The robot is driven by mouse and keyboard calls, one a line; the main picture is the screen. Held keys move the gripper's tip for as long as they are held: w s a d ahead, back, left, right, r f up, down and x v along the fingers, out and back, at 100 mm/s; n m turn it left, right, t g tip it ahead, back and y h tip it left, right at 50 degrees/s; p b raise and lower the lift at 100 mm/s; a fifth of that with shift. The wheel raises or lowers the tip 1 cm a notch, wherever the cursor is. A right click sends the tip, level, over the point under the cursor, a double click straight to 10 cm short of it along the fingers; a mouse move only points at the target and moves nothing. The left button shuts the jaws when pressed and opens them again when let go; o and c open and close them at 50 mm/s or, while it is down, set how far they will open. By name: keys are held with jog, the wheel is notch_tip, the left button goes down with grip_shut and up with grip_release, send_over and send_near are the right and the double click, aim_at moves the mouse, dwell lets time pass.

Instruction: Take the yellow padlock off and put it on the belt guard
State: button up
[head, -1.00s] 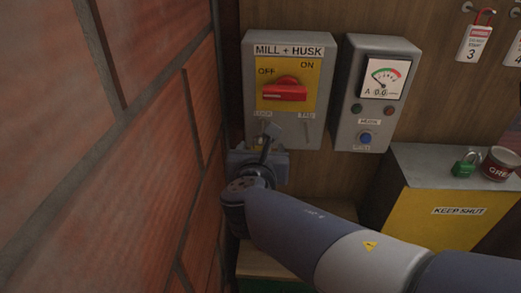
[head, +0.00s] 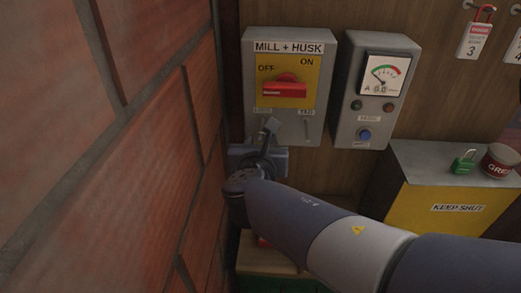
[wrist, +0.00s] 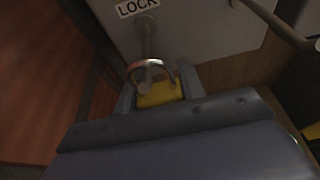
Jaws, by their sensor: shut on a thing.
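In the wrist view the yellow padlock (wrist: 158,94) sits between the two fingers of my gripper (wrist: 157,92), which is shut on its body. Its metal shackle (wrist: 150,66) points up towards a grey peg or staple (wrist: 146,42) under the LOCK label. The two overlap; I cannot tell whether the shackle is still through it. In the head view my gripper (head: 267,132) is at the lower left of the MILL + HUSK switch box (head: 312,130) and hides the padlock. A grey-topped yellow box (head: 412,205) marked KEEP SHUT stands at the right; I cannot tell if it is the belt guard.
The red switch handle (head: 285,87) lies towards OFF. A meter box (head: 350,125) hangs close to the right. A green padlock (head: 464,163) and a red tin (head: 499,163) stand on the yellow box. A brick wall (head: 120,170) is close on the left.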

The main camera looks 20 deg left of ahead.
jog(key=shift+r, duration=0.15)
jog(key=shift+c, duration=0.2)
jog(key=shift+s+r, duration=0.35)
jog(key=shift+r, duration=0.3)
jog(key=s+d+b, duration=0.1)
jog(key=s+d, duration=0.1)
jog(key=s, duration=0.6)
jog(key=s+d+b, duration=0.1)
jog(key=s+d, duration=0.2)
jog(key=s, duration=0.5)
jog(key=shift+s+d+b, duration=0.25)
jog(key=shift+b, duration=0.1)
